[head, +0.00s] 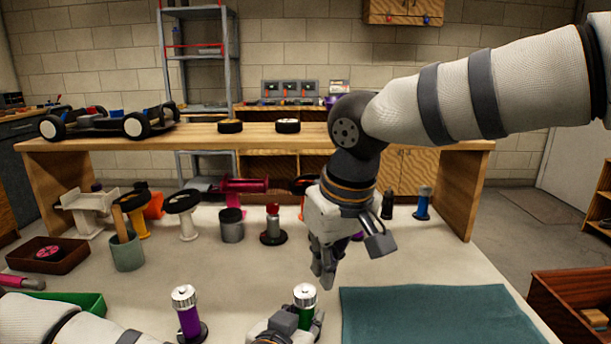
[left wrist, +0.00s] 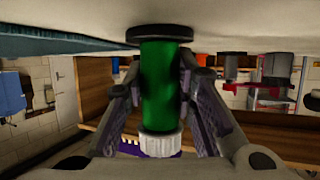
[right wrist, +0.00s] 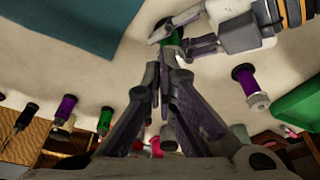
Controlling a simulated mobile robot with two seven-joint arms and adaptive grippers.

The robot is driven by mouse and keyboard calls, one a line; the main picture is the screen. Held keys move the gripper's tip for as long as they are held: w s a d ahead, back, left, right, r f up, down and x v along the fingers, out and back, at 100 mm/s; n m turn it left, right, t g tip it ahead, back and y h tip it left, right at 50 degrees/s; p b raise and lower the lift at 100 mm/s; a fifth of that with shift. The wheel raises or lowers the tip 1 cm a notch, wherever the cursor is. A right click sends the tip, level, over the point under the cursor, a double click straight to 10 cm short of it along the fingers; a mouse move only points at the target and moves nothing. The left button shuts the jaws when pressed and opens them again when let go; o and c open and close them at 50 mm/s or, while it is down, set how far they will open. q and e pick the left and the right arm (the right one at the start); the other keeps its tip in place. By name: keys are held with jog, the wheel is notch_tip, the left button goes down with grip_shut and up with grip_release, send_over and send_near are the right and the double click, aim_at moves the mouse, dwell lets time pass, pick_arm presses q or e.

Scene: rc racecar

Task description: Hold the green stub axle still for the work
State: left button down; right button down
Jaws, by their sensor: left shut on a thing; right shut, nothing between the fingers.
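The green stub axle (head: 304,297) stands upright on the table at the front centre, with a silver knurled cap on top. My left gripper (head: 292,322) is shut around its green body, low at the bottom of the head view. In the left wrist view the green body (left wrist: 165,85) sits between the two fingers, with its dark flange at the tabletop. My right gripper (head: 325,278) is shut and empty, pointing down above and beside the axle. In the right wrist view its closed fingertips (right wrist: 167,68) are close to the axle (right wrist: 170,38).
A purple stub axle (head: 188,315) stands left of the green one. A teal mat (head: 430,315) lies to the right. Several parts on stands, a green cup (head: 127,252) and a brown tray (head: 45,255) are farther back and left. A wooden bench (head: 260,138) stands behind.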

aim_at(310, 302)
jog(key=shift+s+d+x, duration=0.1)
jog(key=shift+s+x, duration=0.05)
jog(key=shift+x, duration=0.7)
jog(key=shift+s+d+x, duration=0.1)
jog(key=shift+s+x, duration=0.1)
jog(key=shift+x, duration=0.65)
jog(key=shift+s+d+x, duration=0.1)
jog(key=shift+s+x, duration=0.05)
jog(key=shift+x, duration=0.65)
jog(key=shift+f, duration=0.2)
jog(key=shift+s+a, duration=0.1)
jog(key=shift+s, duration=0.05)
jog(key=shift+s+a+f, duration=0.1)
jog(key=shift+s+a, duration=0.5)
jog(key=shift+a, duration=0.55)
